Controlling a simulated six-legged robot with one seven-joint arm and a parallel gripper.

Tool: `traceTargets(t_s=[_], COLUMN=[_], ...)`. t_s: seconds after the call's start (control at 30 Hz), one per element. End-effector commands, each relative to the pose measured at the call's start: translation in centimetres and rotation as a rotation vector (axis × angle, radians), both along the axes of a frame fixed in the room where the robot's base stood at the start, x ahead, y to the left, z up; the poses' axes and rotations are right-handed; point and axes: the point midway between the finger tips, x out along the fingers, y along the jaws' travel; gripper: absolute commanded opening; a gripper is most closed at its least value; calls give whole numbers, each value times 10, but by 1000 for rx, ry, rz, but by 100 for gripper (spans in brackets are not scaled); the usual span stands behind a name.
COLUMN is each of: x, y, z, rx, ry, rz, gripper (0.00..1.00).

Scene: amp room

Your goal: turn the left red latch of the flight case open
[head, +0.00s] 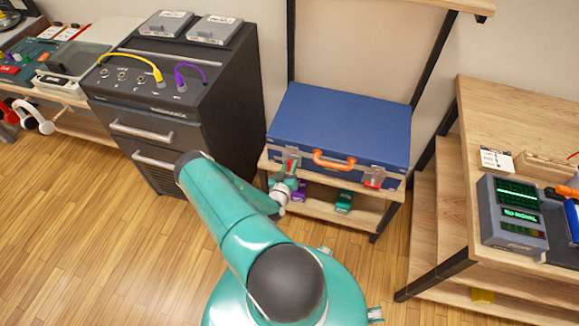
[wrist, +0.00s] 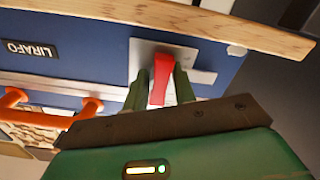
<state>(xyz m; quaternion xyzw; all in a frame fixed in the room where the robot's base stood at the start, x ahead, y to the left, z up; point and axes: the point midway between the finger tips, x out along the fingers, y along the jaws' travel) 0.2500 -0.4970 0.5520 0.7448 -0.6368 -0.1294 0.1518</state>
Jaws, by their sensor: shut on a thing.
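The blue flight case (head: 340,125) lies closed on a small wooden shelf, with an orange handle (head: 333,161) on its front. Its left red latch (head: 291,165) is at the left of the front face, partly hidden by my gripper (head: 285,185) in the head view. In the wrist view the red latch (wrist: 161,78) stands between the two green fingers of my gripper (wrist: 160,85), on a silver plate (wrist: 185,62). My gripper is shut on it. The right red latch (head: 374,178) is at the right of the case front in the head view.
A dark amp cabinet (head: 170,100) with yellow and purple cables stands left of the case. A wooden desk (head: 530,120) with a green-screened device (head: 515,215) is at the right. The lower shelf holds a purple item (head: 300,191) and a green item (head: 344,201).

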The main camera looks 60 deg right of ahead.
Motion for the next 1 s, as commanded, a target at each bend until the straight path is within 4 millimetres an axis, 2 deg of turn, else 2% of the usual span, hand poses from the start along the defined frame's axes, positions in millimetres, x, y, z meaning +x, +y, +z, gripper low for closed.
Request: traceTargets(t_s=[0.63, 0.67, 0.77, 1.0], x=[0, 0, 0, 0], y=[0, 0, 0, 0], z=[0, 0, 0, 0], rx=[-10, -10, -10, -9], ry=[65, 65, 64, 62], rz=[2, 2, 1, 1], gripper=[6, 30, 49, 49])
